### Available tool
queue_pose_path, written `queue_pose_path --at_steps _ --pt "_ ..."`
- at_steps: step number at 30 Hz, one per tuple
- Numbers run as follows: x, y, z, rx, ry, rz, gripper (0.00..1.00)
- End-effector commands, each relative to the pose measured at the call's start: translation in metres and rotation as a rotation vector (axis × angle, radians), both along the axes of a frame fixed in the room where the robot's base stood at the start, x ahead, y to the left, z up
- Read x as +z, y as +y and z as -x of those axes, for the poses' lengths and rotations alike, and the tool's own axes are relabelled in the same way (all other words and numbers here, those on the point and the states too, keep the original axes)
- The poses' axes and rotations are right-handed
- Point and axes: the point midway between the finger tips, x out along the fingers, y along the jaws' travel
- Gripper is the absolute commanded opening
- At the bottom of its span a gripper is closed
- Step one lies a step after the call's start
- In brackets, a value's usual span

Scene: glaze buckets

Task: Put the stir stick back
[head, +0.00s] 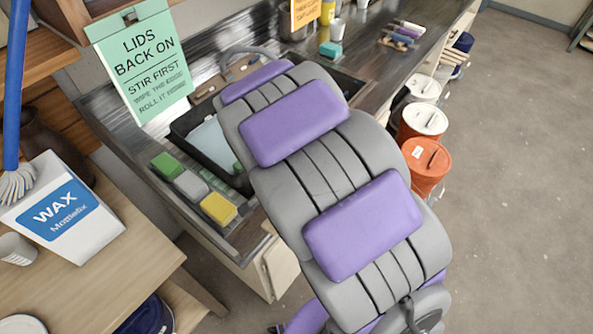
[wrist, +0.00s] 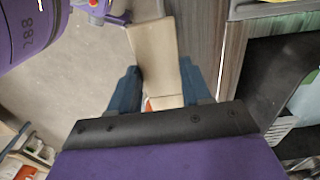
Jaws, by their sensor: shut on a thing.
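My gripper (wrist: 160,82) shows in the wrist view as two blue fingers. They are shut on a flat beige piece that looks like the stir stick (wrist: 153,48); it lies between the fingers and extends beyond them. Its lower end is hidden by the gripper body. In the head view my grey and purple arm covers the middle, and I cannot make out the gripper or the stick there. An orange lidded bucket (head: 425,162) and a white lidded bucket (head: 423,121) stand right of the counter.
The metal counter (head: 117,103) holds a dark tray (head: 190,125), a yellow sponge (head: 218,208) and other blocks. A WAX box (head: 65,212) sits on a wooden table (head: 150,245) at left. The floor (head: 520,180) at right is clear.

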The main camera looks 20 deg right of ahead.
Motion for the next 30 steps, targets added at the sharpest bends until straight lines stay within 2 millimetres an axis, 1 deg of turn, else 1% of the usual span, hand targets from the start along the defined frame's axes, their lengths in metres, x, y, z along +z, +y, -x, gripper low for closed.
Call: queue_pose_path --at_steps 1,6,11,15,18,25,26,30 --pt "-0.003 -0.007 -0.013 -0.003 -0.002 -0.002 0.05" --pt "-0.008 -0.029 -0.051 -0.005 -0.002 -0.005 0.05" --pt "-0.010 -0.048 -0.082 -0.004 -0.002 -0.008 0.05" --pt "-0.012 -0.056 -0.103 -0.003 0.000 -0.006 0.05" --pt "-0.012 -0.058 -0.112 -0.003 0.000 -0.004 0.05" --pt "-0.013 -0.062 -0.123 -0.002 -0.003 -0.003 0.05" --pt "-0.016 -0.063 -0.124 -0.002 -0.001 -0.003 0.05" --pt "-0.040 -0.063 -0.121 -0.001 0.006 -0.005 0.05"
